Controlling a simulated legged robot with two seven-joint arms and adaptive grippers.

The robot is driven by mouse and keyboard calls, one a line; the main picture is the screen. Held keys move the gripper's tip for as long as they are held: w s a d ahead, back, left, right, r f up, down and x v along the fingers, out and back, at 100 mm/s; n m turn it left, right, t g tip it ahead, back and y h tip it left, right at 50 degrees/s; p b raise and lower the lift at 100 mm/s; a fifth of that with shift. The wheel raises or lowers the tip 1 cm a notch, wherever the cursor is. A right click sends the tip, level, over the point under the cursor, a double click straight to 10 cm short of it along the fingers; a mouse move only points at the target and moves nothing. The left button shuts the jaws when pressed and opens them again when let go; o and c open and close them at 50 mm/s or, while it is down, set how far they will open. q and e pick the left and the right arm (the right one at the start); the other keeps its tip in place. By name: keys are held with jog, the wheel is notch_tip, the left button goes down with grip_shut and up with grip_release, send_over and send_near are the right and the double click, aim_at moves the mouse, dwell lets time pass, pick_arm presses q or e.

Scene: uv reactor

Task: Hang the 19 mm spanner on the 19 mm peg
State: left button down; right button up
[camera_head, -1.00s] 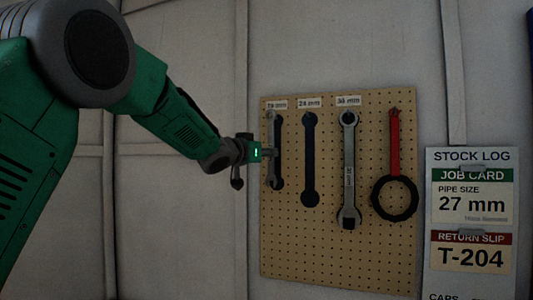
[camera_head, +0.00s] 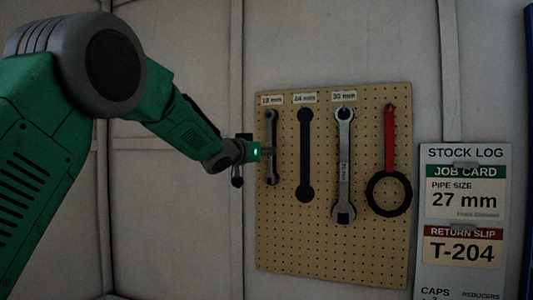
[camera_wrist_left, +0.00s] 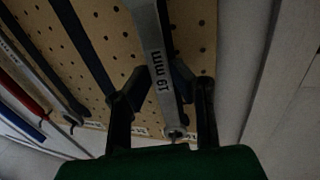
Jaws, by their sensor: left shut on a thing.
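The 19 mm spanner (camera_head: 272,170) is grey and hangs upright in front of the leftmost place on the pegboard (camera_head: 330,250), under the 19 mm label (camera_head: 271,99). Its dark outline there is mostly covered. My left gripper (camera_head: 266,151) is shut on the spanner's shaft from the left. In the left wrist view the spanner (camera_wrist_left: 160,55) shows "19 mm" between my fingers (camera_wrist_left: 162,110). Its ring end (camera_wrist_left: 177,134) is close to the board by the labels. The 19 mm peg is not clear, and I cannot tell whether the ring is around it.
To the right are an empty dark outline (camera_head: 305,160) at 24 mm, a large grey spanner (camera_head: 344,165) and a red tool with a black ring (camera_head: 390,150). A stock log board (camera_head: 464,220) stands further right. Plain wall lies left of the pegboard.

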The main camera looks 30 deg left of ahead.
pick_arm(q)
jog(key=c, duration=1.3)
grip_release()
jog(key=shift+c, duration=0.2)
jog(key=s, duration=1.2)
jog(key=shift+a, duration=0.2)
jog(key=shift+f, duration=0.1)
